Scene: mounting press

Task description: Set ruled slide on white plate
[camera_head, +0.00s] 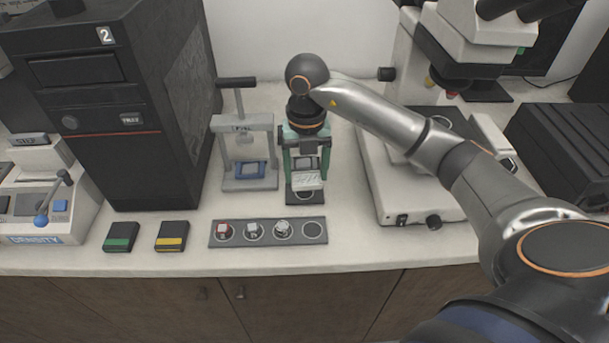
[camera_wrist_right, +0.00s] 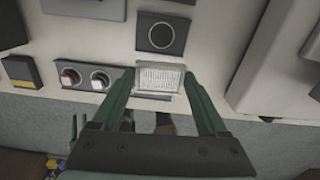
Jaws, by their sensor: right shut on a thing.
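My right gripper (camera_head: 306,172) has green fingers and hangs above the counter, just behind the tray of round spots. It is shut on the ruled slide (camera_head: 309,181), a small pale piece with fine lines. In the right wrist view the slide (camera_wrist_right: 160,79) sits between the two fingertips, its lined face showing. In the head view the slide is above a dark square pad with a ring (camera_head: 304,197), partly covering it. In the wrist view this pad (camera_wrist_right: 162,36) lies beyond the slide. I cannot make out which thing is the white plate. My left gripper is not in view.
A grey tray (camera_head: 238,241) with round spots, some holding small pieces, lies in front. A grey hand press (camera_head: 244,184) stands left. A microscope (camera_head: 378,185) stands right. Green (camera_head: 121,237) and yellow-striped (camera_head: 172,236) boxes lie near the counter's front edge.

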